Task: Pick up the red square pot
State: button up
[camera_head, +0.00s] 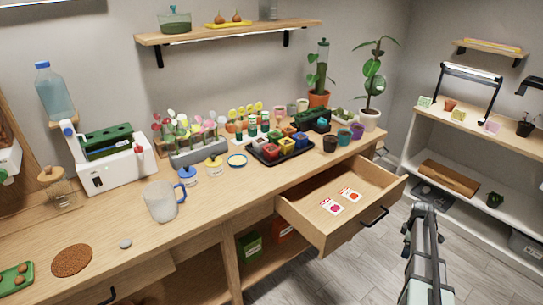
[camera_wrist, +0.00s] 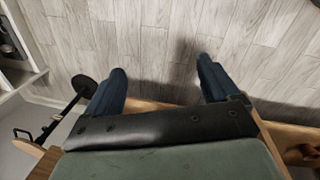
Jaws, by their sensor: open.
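Small square pots in red, yellow and blue stand close together in a black tray (camera_head: 262,158) on the bench, right of its middle in the head view. A red square pot (camera_head: 269,153) appears at the front left of this group. It is too small to make out its contents. My gripper (camera_wrist: 160,82) is open and empty in the wrist view, its two dark fingers wide apart over the grey wood floor. In the head view my arm rises at the lower right, in front of the open drawer and well apart from the tray. No pot shows in the wrist view.
An open drawer (camera_head: 293,214) with seed packets juts out below the tray. Dark and purple round pots (camera_head: 344,136) stand right of the tray. Tall plants stand behind.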

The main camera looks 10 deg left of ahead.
jog(key=w+d+r+n+t+h, duration=0.1)
jog(key=w+d+r+n, duration=0.1)
jog(key=w+d+r, duration=0.35)
jog(key=w+d+r+n+t, duration=0.1)
jog(key=w+d+r, duration=0.2)
jog(key=r, duration=0.6)
jog(key=w+a+r+n, duration=0.3)
jog(key=w+a+r, duration=0.3)
jog(key=w+r, duration=0.2)
jog(key=w+a+r+n+y, duration=0.1)
jog(key=w+a+r, duration=0.1)
jog(key=a, duration=0.4)
jog(key=w+a+r+n, duration=0.1)
jog(key=w+a+r, duration=0.15)
jog(key=a, duration=0.35)
notch_tip(320, 180, up, 13)
jog(key=n+g+y, duration=0.1)
jog(key=n+g, duration=0.2)
jog(key=n, duration=0.4)
send_over(271, 149)
jog(key=f, duration=0.9)
jog(key=shift+a, duration=0.25)
jog(key=shift+d+f, duration=0.2)
jog(key=shift+f, duration=1.1)
jog(key=shift+d+f, duration=0.15)
jog(key=shift+f, duration=1.1)
jog(key=c, duration=1.1)
